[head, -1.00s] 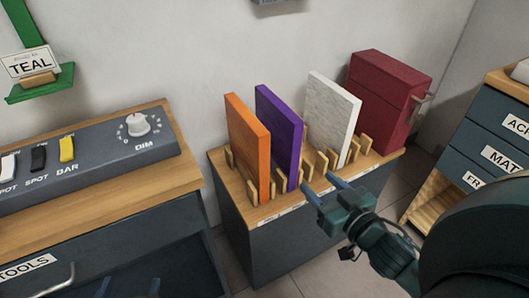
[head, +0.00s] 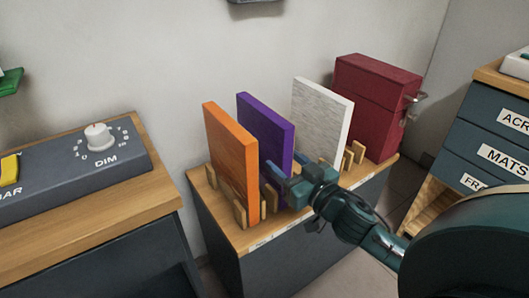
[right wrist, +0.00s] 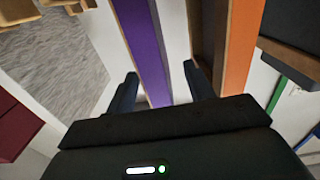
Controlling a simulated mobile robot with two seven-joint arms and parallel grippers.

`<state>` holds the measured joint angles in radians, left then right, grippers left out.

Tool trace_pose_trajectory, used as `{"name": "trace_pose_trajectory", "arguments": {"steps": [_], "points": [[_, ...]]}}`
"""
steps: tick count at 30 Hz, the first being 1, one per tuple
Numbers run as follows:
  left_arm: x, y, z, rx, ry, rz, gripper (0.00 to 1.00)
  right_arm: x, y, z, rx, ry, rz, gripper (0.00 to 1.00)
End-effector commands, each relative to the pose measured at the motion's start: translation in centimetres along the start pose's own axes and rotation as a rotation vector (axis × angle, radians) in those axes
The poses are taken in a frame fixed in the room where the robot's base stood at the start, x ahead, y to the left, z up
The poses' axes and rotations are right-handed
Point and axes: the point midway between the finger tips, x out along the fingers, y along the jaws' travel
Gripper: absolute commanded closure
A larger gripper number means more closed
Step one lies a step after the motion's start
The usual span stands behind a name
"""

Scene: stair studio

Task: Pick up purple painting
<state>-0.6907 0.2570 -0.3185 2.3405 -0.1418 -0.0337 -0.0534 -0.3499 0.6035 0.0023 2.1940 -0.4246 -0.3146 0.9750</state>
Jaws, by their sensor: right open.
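The purple painting (head: 266,130) stands upright in a wooden peg rack on the cabinet, between the orange painting (head: 232,160) and the white painting (head: 321,118). My right gripper (head: 271,182) is open at the purple painting's near edge, low down. In the right wrist view the purple painting (right wrist: 142,45) runs between the two spread fingers (right wrist: 160,88), closer to the left one. The orange painting (right wrist: 240,45) lies outside the right finger. I cannot tell whether a finger touches the purple painting. My left gripper is not in view.
Wooden pegs (head: 240,213) stand close beside the paintings. A dark red box (head: 375,105) stands at the cabinet's right end. A console with a dim knob (head: 99,137) sits on the left bench. A labelled drawer unit (head: 500,150) is at the right.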

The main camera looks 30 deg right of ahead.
Motion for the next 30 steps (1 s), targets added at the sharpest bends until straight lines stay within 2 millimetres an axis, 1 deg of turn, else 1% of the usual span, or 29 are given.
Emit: {"name": "trace_pose_trajectory", "arguments": {"steps": [5, 10, 15, 18, 24, 26, 30], "points": [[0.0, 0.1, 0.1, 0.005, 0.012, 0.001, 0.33, 1.2, 0.2, -0.2, -0.005, 0.002, -0.002, 0.47], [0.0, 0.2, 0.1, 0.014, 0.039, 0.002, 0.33, 3.5, 0.9, -0.8, -0.007, 0.004, 0.000, 0.47], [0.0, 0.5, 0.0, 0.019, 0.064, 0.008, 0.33, 5.0, 0.8, -0.7, -0.001, 0.001, 0.000, 0.47], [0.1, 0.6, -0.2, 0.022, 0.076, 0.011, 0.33, 5.3, 0.8, -0.7, -0.001, -0.001, 0.000, 0.47], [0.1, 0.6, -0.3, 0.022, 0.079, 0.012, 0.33, 5.4, 0.8, -0.7, 0.000, -0.002, 0.000, 0.47], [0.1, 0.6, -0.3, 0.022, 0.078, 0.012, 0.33, 5.3, 0.8, -0.7, 0.000, -0.001, 0.000, 0.51], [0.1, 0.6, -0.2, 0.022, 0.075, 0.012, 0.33, 5.3, 0.8, -0.7, 0.000, -0.001, 0.000, 0.62]]}}
